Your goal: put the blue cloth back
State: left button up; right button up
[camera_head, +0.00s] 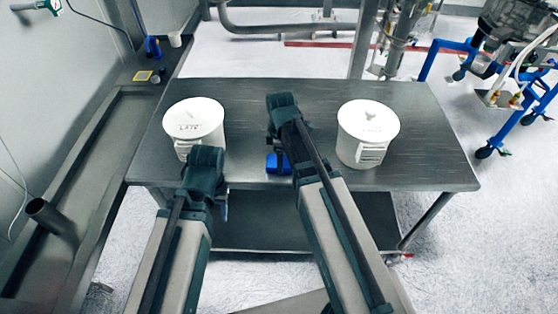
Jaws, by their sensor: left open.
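My right gripper is hidden behind my right arm.
One white tub (194,122) stands on the table's left, another white tub (367,135) on its right. A lower shelf (360,215) is under the table. A grey counter (85,185) runs along the left wall. Blue-framed wheeled equipment (500,130) stands at right.

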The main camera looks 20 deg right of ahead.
jog(key=shift+f, duration=0.1)
jog(key=o, duration=0.8)
jog(key=shift+a+f, duration=0.1)
jog(key=shift+c, duration=0.2)
jog(key=o, duration=0.4)
jog(key=shift+r, duration=0.2)
notch_tip(320, 180, up, 12)
jog(key=p, duration=1.2)
jog(key=s+a+m, duration=0.3)
jog(key=s, duration=0.1)
jog(key=s+a+m, duration=0.4)
jog(key=s, duration=0.1)
jog(key=s+a+m+h, duration=0.1)
jog(key=s+a+m, duration=0.2)
jog(key=s+m, duration=0.1)
jog(key=shift+s+a, duration=0.2)
jog(key=shift+s, duration=0.45)
